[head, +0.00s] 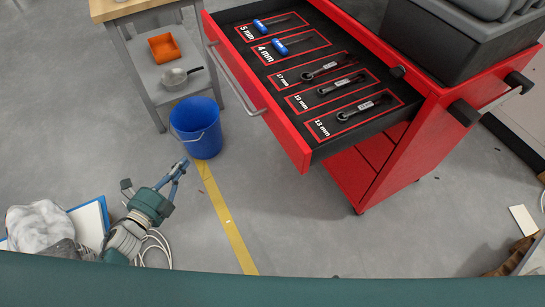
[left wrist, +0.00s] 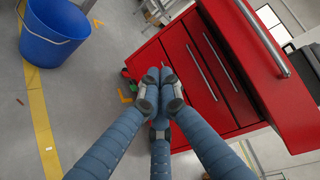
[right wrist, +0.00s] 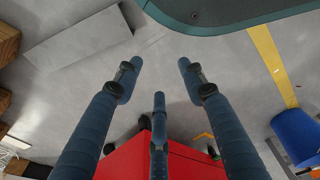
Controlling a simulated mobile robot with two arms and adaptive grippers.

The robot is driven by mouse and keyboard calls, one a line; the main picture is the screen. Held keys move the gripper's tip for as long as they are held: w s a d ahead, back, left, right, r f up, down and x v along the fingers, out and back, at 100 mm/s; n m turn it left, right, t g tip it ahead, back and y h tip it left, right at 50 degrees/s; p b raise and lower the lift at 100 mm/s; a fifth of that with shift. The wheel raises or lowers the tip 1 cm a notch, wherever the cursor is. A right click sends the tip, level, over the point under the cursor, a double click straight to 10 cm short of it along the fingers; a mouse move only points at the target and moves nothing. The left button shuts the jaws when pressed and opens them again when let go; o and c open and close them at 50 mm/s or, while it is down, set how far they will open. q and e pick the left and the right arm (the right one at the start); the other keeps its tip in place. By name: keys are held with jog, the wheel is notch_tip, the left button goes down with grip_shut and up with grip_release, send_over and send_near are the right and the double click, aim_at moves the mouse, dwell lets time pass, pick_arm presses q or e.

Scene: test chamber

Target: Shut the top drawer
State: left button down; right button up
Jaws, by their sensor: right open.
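The top drawer (head: 286,136) of the red cabinet (head: 398,150) is pulled far out in the head view, its handle (head: 238,82) facing left. It holds two blue-handled tools and several dark wrenches in labelled compartments. My left gripper (head: 178,168) is low over the floor, left of the drawer front and apart from it. In the left wrist view its fingers (left wrist: 158,76) meet at the tips with nothing seen between them; the drawer (left wrist: 262,75) is at upper right. My right gripper (right wrist: 158,82) is open and empty, with a red surface below it in the right wrist view; the head view does not show it.
A dark case (head: 450,45) sits on the cabinet.

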pick_arm(q)
jog(key=d+r+m+h+b, duration=0.3)
jog(key=d+r+m+h, duration=0.15)
jog(key=r+m, duration=0.3)
jog(key=m+g+h+b, duration=0.4)
jog(key=m+g+h, duration=0.25)
jog(key=m, duration=1.05)
send_near(285, 137)
pick_arm(e)
jog(key=w+r, duration=0.2)
jog(key=w, duration=0.3)
pick_arm(q)
jog(key=shift+y, duration=0.3)
jog(key=p+x, duration=0.2)
jog(key=x, duration=0.4)
jog(key=shift+r, duration=0.15)
jog(key=shift+w+d, duration=0.25)
jog(key=shift+d, duration=0.2)
pick_arm(e)
jog(key=s+f, duration=0.4)
jog(key=f, duration=0.3)
jog(key=shift+f, duration=0.35)
